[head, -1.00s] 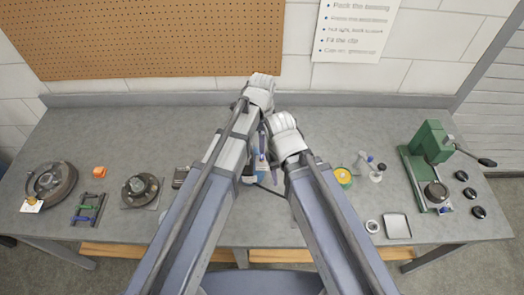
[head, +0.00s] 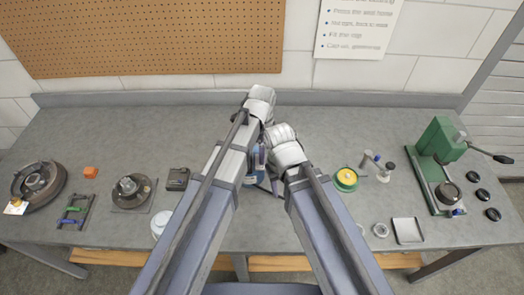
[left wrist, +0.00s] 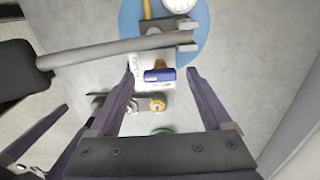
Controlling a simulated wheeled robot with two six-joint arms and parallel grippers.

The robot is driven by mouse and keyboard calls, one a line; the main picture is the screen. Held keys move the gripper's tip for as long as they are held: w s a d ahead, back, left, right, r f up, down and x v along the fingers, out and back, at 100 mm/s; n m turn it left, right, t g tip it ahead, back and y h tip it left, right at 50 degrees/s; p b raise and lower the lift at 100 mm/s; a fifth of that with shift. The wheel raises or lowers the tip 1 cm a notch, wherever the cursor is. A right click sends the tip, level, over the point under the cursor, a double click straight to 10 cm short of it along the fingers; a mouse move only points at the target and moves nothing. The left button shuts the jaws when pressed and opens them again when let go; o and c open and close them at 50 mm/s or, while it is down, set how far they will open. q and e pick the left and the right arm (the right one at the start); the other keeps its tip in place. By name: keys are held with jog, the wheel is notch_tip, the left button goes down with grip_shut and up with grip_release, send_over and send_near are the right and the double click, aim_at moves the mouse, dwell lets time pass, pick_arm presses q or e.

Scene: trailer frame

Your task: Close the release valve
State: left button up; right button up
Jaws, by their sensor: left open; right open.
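In the left wrist view a short blue cylinder (left wrist: 160,75) with a white labelled part lies between my open left gripper's fingers (left wrist: 164,69); contact is not visible. Below it sits a brass-coloured round fitting (left wrist: 157,105) on a grey block. A grey bar (left wrist: 115,50) with a black end crosses above. I cannot tell which part is the release valve. In the head view the blue assembly (head: 257,165) is mostly hidden by my arms. My right gripper (head: 272,180) is open beside it on the right, its fingers partly hidden.
Left on the bench (head: 105,215) are a brake drum (head: 38,183) and hub (head: 130,190). Right are a yellow-green roll (head: 346,180), a tray (head: 408,231) and a green press (head: 437,145). The bench's back strip is clear.

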pick_arm(q)
grip_shut()
dwell(0.6)
jog(key=shift+n, duration=0.3)
jog(key=n, duration=0.8)
jog(key=shift+n, duration=0.3)
jog(key=n, duration=0.4)
jog(key=shift+n, duration=2.2)
